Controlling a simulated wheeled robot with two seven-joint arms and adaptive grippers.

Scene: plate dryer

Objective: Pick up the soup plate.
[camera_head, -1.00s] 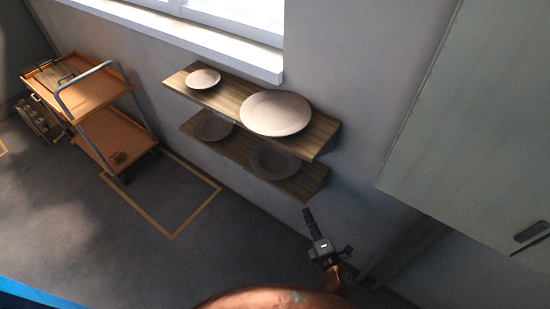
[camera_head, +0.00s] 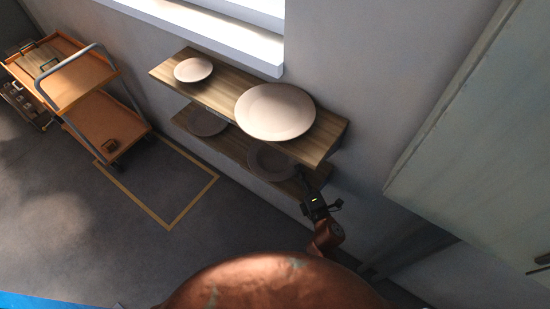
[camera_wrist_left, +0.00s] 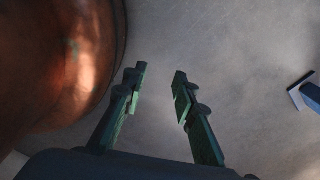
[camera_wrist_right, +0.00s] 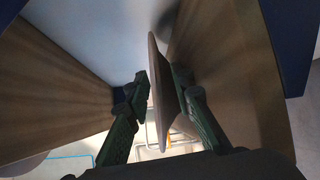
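Several plates lie on two wooden shelves, and I cannot tell for sure which one is the soup plate. A grey plate (camera_head: 268,160) lies at the right end of the lower shelf, partly hidden by the upper shelf. My right gripper (camera_head: 299,172) is at its near right rim. In the right wrist view this plate (camera_wrist_right: 158,85) shows edge-on between the fingertips of the right gripper (camera_wrist_right: 160,82). The fingers stand apart, one on each side of the rim; I cannot make out firm contact. My left gripper (camera_wrist_left: 160,72) is open and empty above the floor.
The upper shelf (camera_head: 225,88) hangs close above, bearing a small plate (camera_head: 193,69) and a large plate (camera_head: 275,111). Another plate (camera_head: 207,121) lies left on the lower shelf (camera_head: 235,147). A cabinet (camera_head: 480,140) is at the right; a trolley (camera_head: 100,135) stands left.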

